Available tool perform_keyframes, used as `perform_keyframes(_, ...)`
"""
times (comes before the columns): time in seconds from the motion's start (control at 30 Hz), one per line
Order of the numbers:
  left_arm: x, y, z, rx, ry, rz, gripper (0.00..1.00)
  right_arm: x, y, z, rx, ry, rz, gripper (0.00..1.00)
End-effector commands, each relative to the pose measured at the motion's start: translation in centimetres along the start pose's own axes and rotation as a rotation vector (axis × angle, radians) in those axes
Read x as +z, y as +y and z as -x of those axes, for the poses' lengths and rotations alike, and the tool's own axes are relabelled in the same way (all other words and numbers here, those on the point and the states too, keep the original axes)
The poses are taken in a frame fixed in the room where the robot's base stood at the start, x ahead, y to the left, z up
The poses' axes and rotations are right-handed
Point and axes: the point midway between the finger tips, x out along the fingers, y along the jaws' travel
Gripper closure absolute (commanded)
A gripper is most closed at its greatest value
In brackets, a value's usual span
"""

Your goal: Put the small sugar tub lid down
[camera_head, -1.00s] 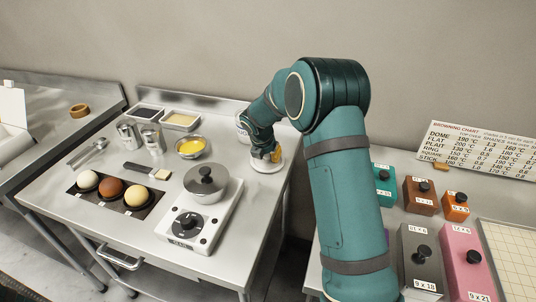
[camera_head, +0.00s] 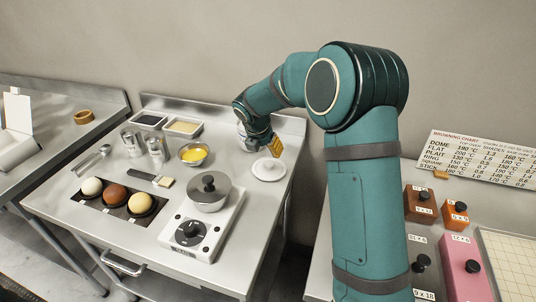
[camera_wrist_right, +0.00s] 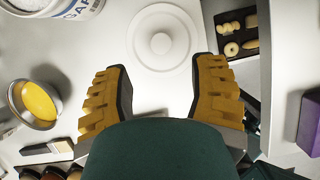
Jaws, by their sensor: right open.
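The small sugar tub lid (camera_head: 268,170) is a white disc with a round knob. It lies flat, knob up, on the steel table near its right edge. In the right wrist view the lid (camera_wrist_right: 145,45) is just beyond my fingertips, apart from them. My right gripper (camera_head: 268,149) is above and behind the lid; its yellow-padded fingers (camera_wrist_right: 160,85) are spread wide and empty. A white tub with blue lettering (camera_wrist_right: 62,10), partly cut off, shows in the right wrist view. In the head view my gripper mostly hides the tub. My left gripper is not in view.
A bowl of yellow filling (camera_head: 194,154), a scale (camera_head: 205,235) bearing a grey lidded pot (camera_head: 209,194), and a tray of several dough balls (camera_head: 140,219) stand left of the lid. Knobbed blocks (camera_head: 462,262) stand on the right table. Bare steel lies in front of the lid.

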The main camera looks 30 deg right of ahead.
Motion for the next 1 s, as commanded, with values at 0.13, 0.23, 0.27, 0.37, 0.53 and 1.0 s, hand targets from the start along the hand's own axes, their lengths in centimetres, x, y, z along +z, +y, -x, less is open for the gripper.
perform_keyframes(0.13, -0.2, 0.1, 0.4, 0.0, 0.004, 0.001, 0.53, 0.1, 0.0, 2.1, 0.0, 0.0, 0.0, 0.42)
perform_keyframes(0.23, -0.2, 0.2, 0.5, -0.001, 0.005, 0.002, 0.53, 0.0, 0.0, 2.9, 0.0, 0.0, 0.0, 0.42)
perform_keyframes(0.27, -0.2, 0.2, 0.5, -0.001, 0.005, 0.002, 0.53, 0.0, 0.0, 3.0, 0.0, 0.0, 0.0, 0.42)
perform_keyframes(0.37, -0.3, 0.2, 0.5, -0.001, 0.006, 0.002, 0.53, 0.0, 0.0, 3.2, 0.0, 0.0, 0.0, 0.42)
perform_keyframes(0.53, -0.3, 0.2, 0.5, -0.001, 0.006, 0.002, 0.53, 0.0, 0.0, 3.1, -0.001, 0.0, 0.0, 0.42)
perform_keyframes(1.0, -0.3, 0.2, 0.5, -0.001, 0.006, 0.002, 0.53, 0.0, -0.1, 3.1, -0.001, 0.0, 0.0, 0.42)
